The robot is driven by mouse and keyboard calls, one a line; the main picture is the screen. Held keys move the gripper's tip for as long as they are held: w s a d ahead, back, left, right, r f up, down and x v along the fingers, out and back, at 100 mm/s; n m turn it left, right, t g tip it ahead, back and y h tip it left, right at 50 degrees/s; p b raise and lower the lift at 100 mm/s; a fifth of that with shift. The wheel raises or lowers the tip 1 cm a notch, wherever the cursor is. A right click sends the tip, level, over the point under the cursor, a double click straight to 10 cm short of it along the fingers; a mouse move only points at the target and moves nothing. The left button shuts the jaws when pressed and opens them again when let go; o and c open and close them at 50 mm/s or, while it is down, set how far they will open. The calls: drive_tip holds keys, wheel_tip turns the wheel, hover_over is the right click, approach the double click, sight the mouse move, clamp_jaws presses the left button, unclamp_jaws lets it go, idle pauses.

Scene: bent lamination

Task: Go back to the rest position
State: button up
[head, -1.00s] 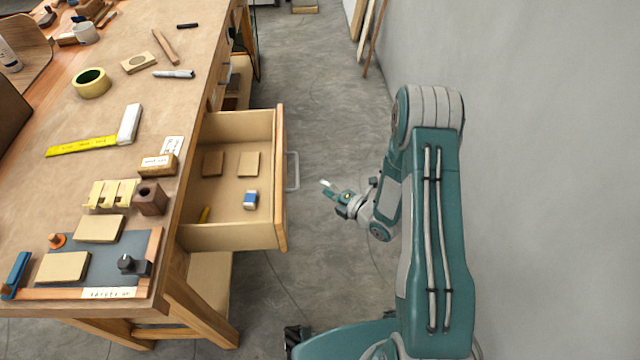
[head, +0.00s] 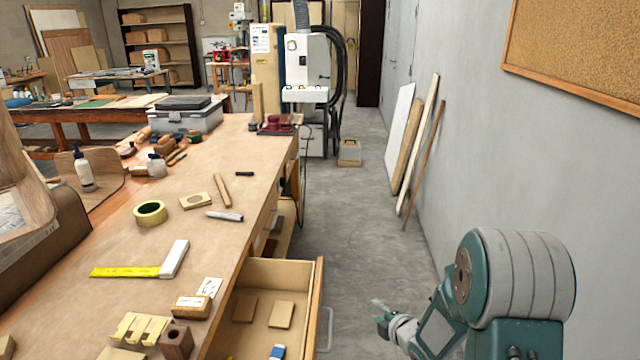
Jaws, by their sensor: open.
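My gripper (head: 380,309) is at the lower middle right of the head view, small and partly cut off from clear sight by my own arm. It hangs over the floor in the aisle, to the right of the open drawer (head: 318,290) and apart from its handle. Its fingers look empty. My arm is folded near the lower right, close to the grey wall.
The workbench (head: 215,160) fills the left, with a square (head: 174,260), a tape roll (head: 150,212) and small wooden parts on it. Boards (head: 402,130) lean on the right wall.

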drive_tip(key=s+d+r+m+g+h, duration=0.1)
drive_tip(key=s+d+r+m+h, duration=0.15)
drive_tip(key=s+r+m, duration=0.5)
drive_tip(key=s+d+r+m+g+h, duration=0.1)
drive_tip(key=s+d+r+m+h, duration=0.25)
drive_tip(key=r, duration=0.65)
drive_tip(key=s+a+r+m+g, duration=0.2)
drive_tip(key=s+m, duration=0.3)
drive_tip(key=s, duration=0.5)
drive_tip(key=s+a+r+m+g+y, duration=0.1)
drive_tip(key=s+a+r+m+g, duration=0.1)
drive_tip(key=s+m, duration=0.4)
drive_tip(key=s+a+r, duration=0.1)
drive_tip(key=s, duration=0.2)
drive_tip(key=shift+s+a+r, duration=0.2)
drive_tip(key=shift+s+r, duration=0.1)
drive_tip(key=shift+s, duration=0.1)
